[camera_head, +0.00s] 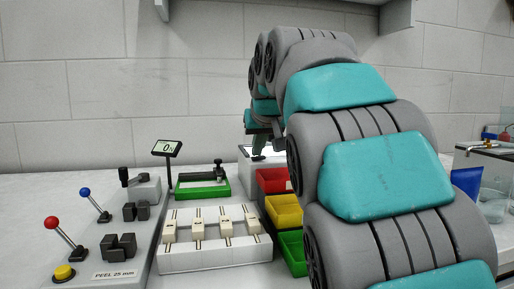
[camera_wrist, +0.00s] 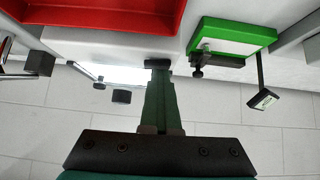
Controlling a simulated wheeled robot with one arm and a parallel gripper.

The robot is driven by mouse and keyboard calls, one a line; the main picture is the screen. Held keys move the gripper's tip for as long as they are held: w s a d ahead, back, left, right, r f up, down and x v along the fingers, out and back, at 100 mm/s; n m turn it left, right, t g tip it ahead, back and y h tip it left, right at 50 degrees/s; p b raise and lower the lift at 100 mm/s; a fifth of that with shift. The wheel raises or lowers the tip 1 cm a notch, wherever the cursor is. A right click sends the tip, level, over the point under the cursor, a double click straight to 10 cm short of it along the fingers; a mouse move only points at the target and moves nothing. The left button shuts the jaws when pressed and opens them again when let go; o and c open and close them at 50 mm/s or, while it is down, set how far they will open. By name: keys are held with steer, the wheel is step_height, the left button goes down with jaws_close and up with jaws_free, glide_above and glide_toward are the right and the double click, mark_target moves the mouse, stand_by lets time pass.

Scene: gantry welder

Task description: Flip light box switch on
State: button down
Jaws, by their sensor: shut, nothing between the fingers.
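The light box (camera_head: 245,161) is a pale box behind the red bin, mostly hidden by my arm in the head view. In the wrist view, which is upside down, its pale body (camera_wrist: 95,45) lies beside the red bin, with a bright white panel (camera_wrist: 122,75) on it. My gripper (camera_wrist: 159,66) is shut and empty, its dark fingertips over or against the box at the edge of the bright panel. It also shows in the head view (camera_head: 258,153), above the box. I cannot make out the switch; the fingertips may cover it.
Red (camera_head: 272,181), yellow (camera_head: 284,210) and green (camera_head: 291,248) bins stand in front of the box. A green-based device (camera_head: 202,187) and a small display reading 0 (camera_head: 167,148) stand left. Levers and a slotted white block (camera_head: 214,255) fill the left foreground. A wall stands behind.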

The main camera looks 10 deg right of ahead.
steer(key=shift+d+f, duration=0.8)
steer(key=shift+f+g, duration=0.1)
steer(key=shift+g, duration=0.2)
step_height(320, 180, up, 5)
steer(key=p, duration=0.3)
steer(key=v, duration=1)
steer(key=shift+s+a+r, duration=0.15)
steer(key=shift+s+r, duration=0.05)
steer(key=shift+r, duration=0.05)
steer(key=shift+a+r, duration=0.1)
steer(key=shift+r, duration=0.05)
